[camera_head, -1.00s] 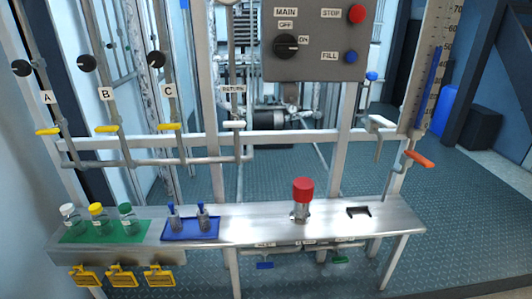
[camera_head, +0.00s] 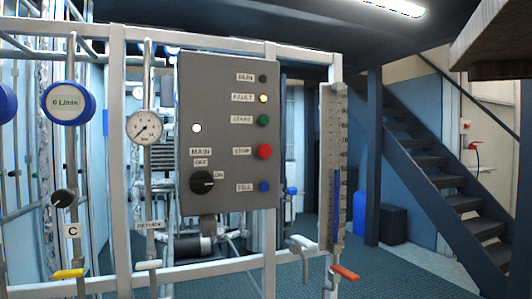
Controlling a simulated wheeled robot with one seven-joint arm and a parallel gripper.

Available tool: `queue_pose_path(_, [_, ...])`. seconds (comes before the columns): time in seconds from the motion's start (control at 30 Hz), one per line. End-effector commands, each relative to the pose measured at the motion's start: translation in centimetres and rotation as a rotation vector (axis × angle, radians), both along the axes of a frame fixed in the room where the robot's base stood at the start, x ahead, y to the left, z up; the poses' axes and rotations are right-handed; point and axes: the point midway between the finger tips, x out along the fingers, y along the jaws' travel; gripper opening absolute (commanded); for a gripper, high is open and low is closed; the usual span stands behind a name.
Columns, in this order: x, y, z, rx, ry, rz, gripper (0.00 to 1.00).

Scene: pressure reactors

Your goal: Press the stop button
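The stop button is a round red button (camera_head: 264,151) on the right side of the grey control panel (camera_head: 228,110), beside a label that reads STOP. Above it are a green START button (camera_head: 263,120), a lit yellow FAULT lamp (camera_head: 263,98) and a dark lamp. Below it is the blue FILL button (camera_head: 264,187). The black MAIN rotary switch (camera_head: 202,182) is at the panel's lower left. My gripper is not in view.
A pressure gauge (camera_head: 145,128) and a blue flow meter (camera_head: 68,103) are left of the panel. A level gauge (camera_head: 333,165) and an orange valve handle (camera_head: 344,272) are to its right. Stairs (camera_head: 440,175) rise further right.

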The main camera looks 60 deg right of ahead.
Motion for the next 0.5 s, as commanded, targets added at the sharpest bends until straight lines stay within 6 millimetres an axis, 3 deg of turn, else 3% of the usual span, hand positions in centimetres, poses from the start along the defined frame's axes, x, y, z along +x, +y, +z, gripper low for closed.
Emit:
queue_pose_path(0.1, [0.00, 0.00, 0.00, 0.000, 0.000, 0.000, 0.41])
queue_pose_path(0.5, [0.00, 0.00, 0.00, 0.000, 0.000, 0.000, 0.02])
